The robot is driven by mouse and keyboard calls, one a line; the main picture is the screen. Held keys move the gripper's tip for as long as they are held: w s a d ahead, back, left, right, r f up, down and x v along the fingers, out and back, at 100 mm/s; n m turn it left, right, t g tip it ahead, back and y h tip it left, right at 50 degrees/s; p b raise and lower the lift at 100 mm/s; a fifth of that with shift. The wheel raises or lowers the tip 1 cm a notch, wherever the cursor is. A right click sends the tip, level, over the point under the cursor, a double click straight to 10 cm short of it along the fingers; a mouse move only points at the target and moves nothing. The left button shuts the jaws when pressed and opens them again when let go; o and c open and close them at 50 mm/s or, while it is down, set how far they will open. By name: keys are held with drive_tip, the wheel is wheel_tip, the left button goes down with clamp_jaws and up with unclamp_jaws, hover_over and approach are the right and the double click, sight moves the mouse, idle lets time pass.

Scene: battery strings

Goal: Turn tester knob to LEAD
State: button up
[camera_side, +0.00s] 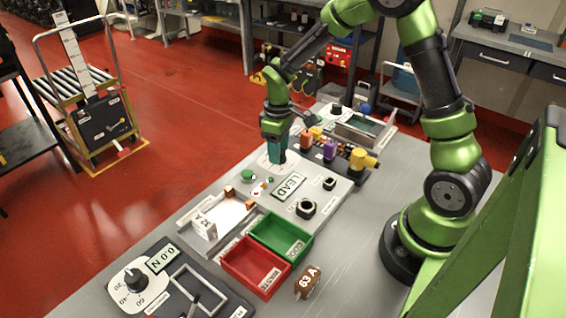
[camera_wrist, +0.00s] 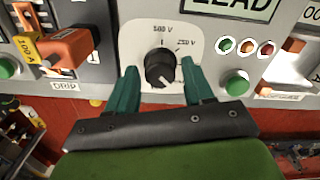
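The tester knob (camera_wrist: 160,68) is black and sits on a white dial plate (camera_wrist: 187,27) marked 500 V and 250 V, with another label partly hidden. A pale mark on the knob points down and slightly right in the wrist view. My gripper (camera_wrist: 160,75) is open, with one teal finger on each side of the knob and a visible gap to each. In the side view my gripper (camera_side: 277,160) points down over the dial plate and hides the knob. The tester's display (camera_wrist: 237,6) reads LEAD, and it also shows in the side view (camera_side: 289,187).
A green button (camera_wrist: 236,83) and small indicator lamps (camera_wrist: 246,47) are right of the knob in the wrist view. An orange part (camera_wrist: 70,48) is to its left. Red (camera_side: 255,268) and green (camera_side: 281,238) bins and another dial (camera_side: 135,280) lie nearer the side camera.

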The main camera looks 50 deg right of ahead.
idle(0.3)
drive_tip(key=shift+r, duration=1.7)
drive_tip(key=shift+s+a+r+m, duration=0.25)
drive_tip(key=shift+s+m, duration=0.3)
drive_tip(key=shift+s+a+r+m, duration=0.2)
drive_tip(key=shift+s+m, duration=0.35)
drive_tip(key=s+a+r+m+t, duration=0.1)
drive_tip(key=s+a+r+t, duration=0.1)
drive_tip(key=s+r, duration=0.2)
drive_tip(key=s+a+r+m+t+y, duration=0.1)
drive_tip(key=s+a+r+m+t, duration=0.1)
drive_tip(key=s+r, duration=0.3)
drive_tip(key=s+a+r+m+t+y, duration=0.1)
drive_tip(key=s+a+r+t, duration=0.1)
drive_tip(key=s+r, duration=0.3)
wheel_tip(320, 180, up, 2)
drive_tip(key=shift+s+a+r+m+t, duration=0.1)
drive_tip(key=shift+s+r+m+t, duration=0.1)
drive_tip(key=shift+m+t, duration=0.3)
